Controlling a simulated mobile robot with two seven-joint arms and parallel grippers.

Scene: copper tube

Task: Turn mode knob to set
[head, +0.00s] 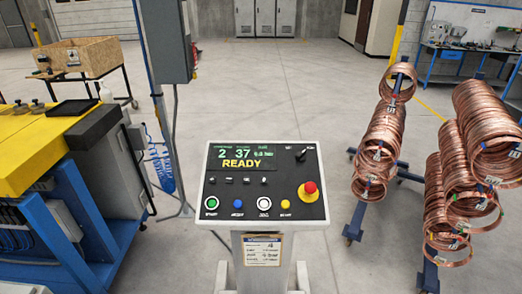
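The mode knob is most likely the small black rotary knob (301,156) with a light pointer mark at the upper right of the control panel (263,205). Its pointer tilts up and to the right; its labels are too small to read. The panel's display (242,157) shows "2", "37" and "READY". Below the display is a row of several small black switches. Along the lower edge are a green-ringed button (212,203), a blue button (238,204), a white button (264,202) and a yellow button (285,204). Neither of my grippers is in view.
A red emergency-stop button (310,187) sits just below the knob. A yellow-topped blue machine (40,150) stands at left, with a grey column (165,40) behind. Racks of copper coils (385,130) stand at right. The floor behind the panel is clear.

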